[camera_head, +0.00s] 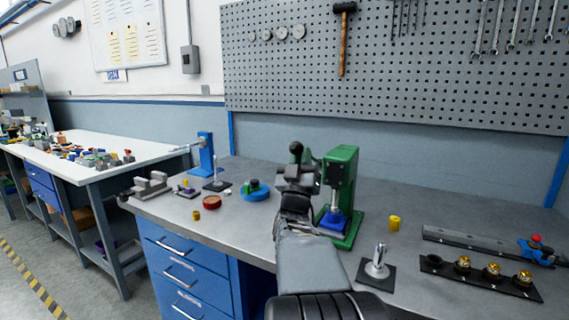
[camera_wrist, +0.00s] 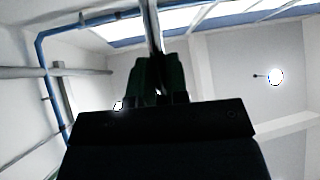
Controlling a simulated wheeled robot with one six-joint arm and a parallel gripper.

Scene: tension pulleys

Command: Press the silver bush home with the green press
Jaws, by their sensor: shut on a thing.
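The green press (camera_head: 343,170) stands on the grey bench right of the middle. A blue block (camera_head: 333,222) sits on its base under the ram (camera_head: 336,199). I cannot make out the silver bush there for sure. The press lever ends in a black knob (camera_head: 296,147), up and left of the press head. My gripper (camera_head: 297,170) is raised beside the press head, just below the knob. In the wrist view my gripper (camera_wrist: 158,88) points up and is shut on a silver rod (camera_wrist: 152,28), seemingly the lever. The lever's joint is hidden behind my gripper and the press.
A silver pin on a black plate (camera_head: 377,264) stands in front of the press. A yellow cylinder (camera_head: 394,223) is to its right. A black rack (camera_head: 480,277) with brass parts lies at the right. A blue disc (camera_head: 255,193) and a red dish (camera_head: 211,202) are at the left.

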